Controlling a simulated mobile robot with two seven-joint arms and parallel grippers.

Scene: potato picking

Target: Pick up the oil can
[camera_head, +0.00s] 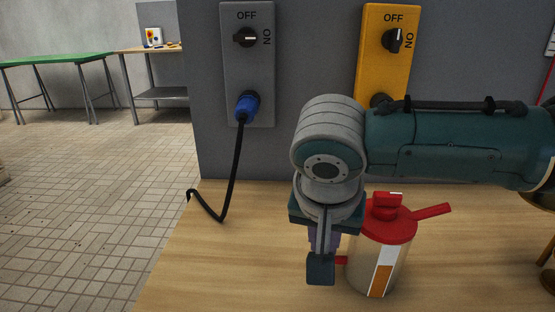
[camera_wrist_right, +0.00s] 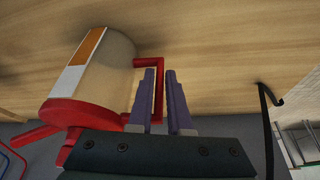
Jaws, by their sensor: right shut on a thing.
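The oil can (camera_head: 398,262) has a pale body with a white and orange label, a red lid, a red spout pointing right and a red handle on its left side. It is upright over the wooden table (camera_head: 215,270); I cannot tell whether its base touches the wood. My right gripper (camera_head: 321,270) points down at the can's left side. In the right wrist view the purple fingers of my right gripper (camera_wrist_right: 161,88) are shut on the red handle of the oil can (camera_wrist_right: 110,65). My left gripper is not in view.
A grey switch box (camera_head: 248,85) with a blue plug and black cable (camera_head: 232,170), and a yellow switch box (camera_head: 378,65), are on the grey panel behind. A brass-coloured object (camera_head: 547,255) is at the right edge. The table's left part is clear.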

